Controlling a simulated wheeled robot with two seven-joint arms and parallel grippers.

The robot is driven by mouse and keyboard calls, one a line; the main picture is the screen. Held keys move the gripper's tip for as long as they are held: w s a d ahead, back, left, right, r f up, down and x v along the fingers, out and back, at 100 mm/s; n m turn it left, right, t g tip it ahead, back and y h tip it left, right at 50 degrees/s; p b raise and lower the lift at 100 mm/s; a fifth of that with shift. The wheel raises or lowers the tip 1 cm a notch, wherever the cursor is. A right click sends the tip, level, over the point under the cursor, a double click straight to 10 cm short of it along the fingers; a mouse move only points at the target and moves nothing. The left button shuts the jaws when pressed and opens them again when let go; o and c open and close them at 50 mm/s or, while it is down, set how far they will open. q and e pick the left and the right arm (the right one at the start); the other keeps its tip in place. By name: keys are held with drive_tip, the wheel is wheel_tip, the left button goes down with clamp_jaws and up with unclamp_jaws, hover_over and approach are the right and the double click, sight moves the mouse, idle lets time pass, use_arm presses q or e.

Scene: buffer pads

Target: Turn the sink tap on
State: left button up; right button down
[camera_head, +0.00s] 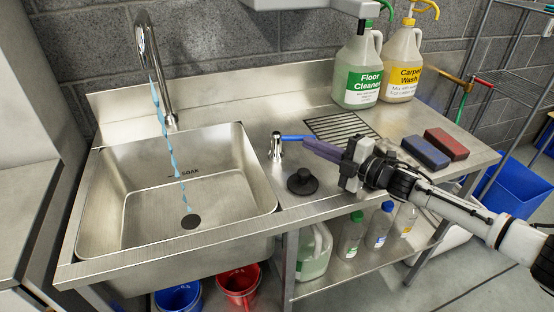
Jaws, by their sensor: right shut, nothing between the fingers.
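The sink tap (151,62) is a tall curved chrome spout at the back of the steel sink (110,235). A blue stream of water (168,135) runs from it down to the dark drain. A short chrome lever base (276,146) with a blue handle (291,138) stands on the counter right of the basin. My right gripper (311,145) comes in from the right, shut and empty, its fingertips close to the blue handle. I cannot tell whether they touch. My left gripper is not in view.
A black plug (302,181) lies on the counter below my right gripper. A Floor Cleaner jug (359,70) and a Carpet Wash jug (403,65) stand at the back. A blue pad (426,152) and a red pad (446,144) lie at the right. Bottles and buckets are below.

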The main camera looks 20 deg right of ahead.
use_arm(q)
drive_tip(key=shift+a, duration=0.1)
use_arm(e)
drive_tip(key=shift+w+d, duration=0.15)
drive_tip(key=shift+w, duration=0.05)
idle(0.4)
